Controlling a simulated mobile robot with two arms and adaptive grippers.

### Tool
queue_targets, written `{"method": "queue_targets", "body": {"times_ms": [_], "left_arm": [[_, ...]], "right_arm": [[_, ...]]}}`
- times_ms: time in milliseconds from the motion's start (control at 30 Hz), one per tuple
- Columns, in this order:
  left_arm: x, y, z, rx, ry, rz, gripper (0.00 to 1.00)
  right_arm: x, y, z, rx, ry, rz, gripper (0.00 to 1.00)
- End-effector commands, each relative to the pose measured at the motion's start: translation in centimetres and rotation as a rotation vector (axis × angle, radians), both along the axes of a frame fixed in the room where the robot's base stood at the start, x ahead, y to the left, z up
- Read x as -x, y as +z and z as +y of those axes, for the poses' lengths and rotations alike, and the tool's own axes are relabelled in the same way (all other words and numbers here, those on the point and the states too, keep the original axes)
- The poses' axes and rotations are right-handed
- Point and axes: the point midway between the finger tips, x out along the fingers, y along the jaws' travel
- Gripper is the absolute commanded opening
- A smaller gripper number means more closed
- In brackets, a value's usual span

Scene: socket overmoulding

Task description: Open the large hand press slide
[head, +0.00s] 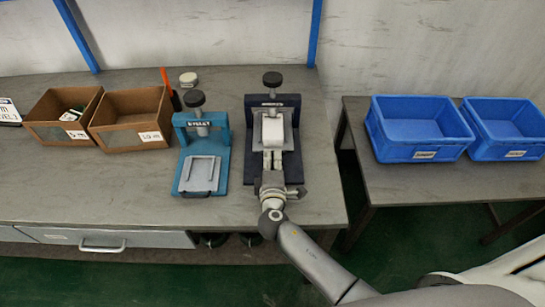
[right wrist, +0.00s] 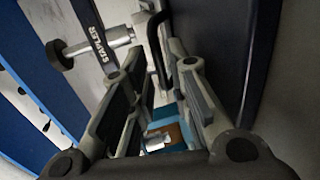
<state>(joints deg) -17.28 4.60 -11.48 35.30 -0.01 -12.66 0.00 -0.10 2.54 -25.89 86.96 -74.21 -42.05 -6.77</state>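The large hand press (head: 290,157) is dark navy with a black knob on top and stands on the workbench. A pale block-like part (head: 273,130) sits in its middle, on the slide area. My right gripper (head: 271,178) is at the front of this press, over the slide's near end, and hides the front from the head view. In the right wrist view its two fingers (right wrist: 155,70) stand apart, with a dark curved bar (right wrist: 156,55), seemingly the slide handle, between their tips. Contact with the bar is unclear. My left gripper is not in view.
A smaller blue hand press (head: 221,165) stands close on the left. Two brown boxes (head: 110,138) are further left. Two blue crates (head: 419,151) (head: 505,150) stand on a separate table at right. Bare bench top lies at the front left.

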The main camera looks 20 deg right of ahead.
Motion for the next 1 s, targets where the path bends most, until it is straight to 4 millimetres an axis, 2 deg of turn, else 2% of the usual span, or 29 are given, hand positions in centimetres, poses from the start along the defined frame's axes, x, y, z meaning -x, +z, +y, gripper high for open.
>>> {"method": "queue_targets", "body": {"times_ms": [133, 433, 567, 900, 1000], "left_arm": [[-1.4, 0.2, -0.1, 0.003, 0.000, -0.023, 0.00], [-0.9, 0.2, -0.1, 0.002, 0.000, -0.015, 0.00], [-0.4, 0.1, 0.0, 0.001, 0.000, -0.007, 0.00], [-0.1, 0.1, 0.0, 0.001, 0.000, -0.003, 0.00], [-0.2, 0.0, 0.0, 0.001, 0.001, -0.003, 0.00]], "right_arm": [[-0.8, -0.1, -0.3, 0.001, -0.001, 0.000, 0.18], [-0.9, -0.2, -0.3, 0.001, 0.000, 0.000, 0.18], [-0.9, -0.2, -0.3, 0.000, 0.000, 0.000, 0.01], [-0.8, -0.2, -0.3, -0.001, 0.000, 0.000, 0.00], [-0.2, -0.3, 0.0, -0.002, 0.001, 0.000, 0.00]]}}
